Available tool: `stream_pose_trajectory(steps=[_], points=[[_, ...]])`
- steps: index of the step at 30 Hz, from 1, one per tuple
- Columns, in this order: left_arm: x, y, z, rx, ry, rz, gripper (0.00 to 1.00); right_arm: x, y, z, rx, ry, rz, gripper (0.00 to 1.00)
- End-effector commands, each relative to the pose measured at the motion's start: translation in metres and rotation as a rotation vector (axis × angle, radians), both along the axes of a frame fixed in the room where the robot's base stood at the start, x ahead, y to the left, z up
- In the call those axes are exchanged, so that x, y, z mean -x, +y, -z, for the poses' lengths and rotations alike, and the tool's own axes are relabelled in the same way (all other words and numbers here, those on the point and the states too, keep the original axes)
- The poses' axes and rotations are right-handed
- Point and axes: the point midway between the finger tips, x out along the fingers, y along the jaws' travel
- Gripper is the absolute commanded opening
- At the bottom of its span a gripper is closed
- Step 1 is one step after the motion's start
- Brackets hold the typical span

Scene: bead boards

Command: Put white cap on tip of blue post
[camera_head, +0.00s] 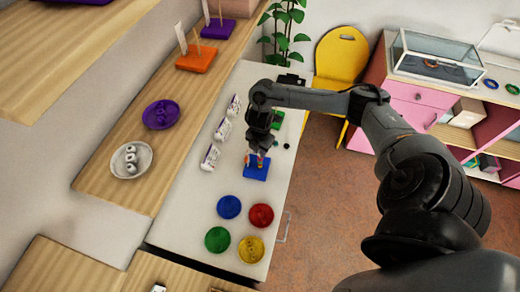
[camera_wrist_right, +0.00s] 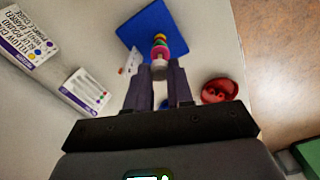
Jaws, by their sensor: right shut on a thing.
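The blue board (camera_head: 257,172) with its post lies on the white table, below my right gripper (camera_head: 260,150). In the right wrist view, the blue board (camera_wrist_right: 143,31) shows past the fingertips, with a stack of coloured beads (camera_wrist_right: 159,47) on its post. My right gripper (camera_wrist_right: 160,75) is shut on the small white cap (camera_wrist_right: 159,66). The cap is in line with the bead stack in this view. Whether it touches the post tip I cannot tell, as the tip is hidden. My left gripper is not in view.
Blue (camera_head: 229,207), red (camera_head: 261,216), green (camera_head: 217,239) and yellow (camera_head: 251,250) bowls stand near the board. Printed boxes (camera_head: 211,157) stand along the table's left side. A white bowl (camera_head: 131,160) and a purple bowl (camera_head: 161,114) are on the wooden shelf.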

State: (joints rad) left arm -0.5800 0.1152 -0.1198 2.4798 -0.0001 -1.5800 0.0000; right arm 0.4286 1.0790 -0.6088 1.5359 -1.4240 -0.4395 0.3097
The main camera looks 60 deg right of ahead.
Motion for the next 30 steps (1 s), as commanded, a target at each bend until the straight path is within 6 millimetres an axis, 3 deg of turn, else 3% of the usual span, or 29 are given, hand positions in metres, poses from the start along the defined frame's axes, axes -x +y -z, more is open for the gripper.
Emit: stream_pose_trajectory(steps=[30], points=[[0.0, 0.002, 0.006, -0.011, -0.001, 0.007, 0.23, 0.0, 0.0, 0.012, 0.0, 0.0, 0.0, 0.0]])
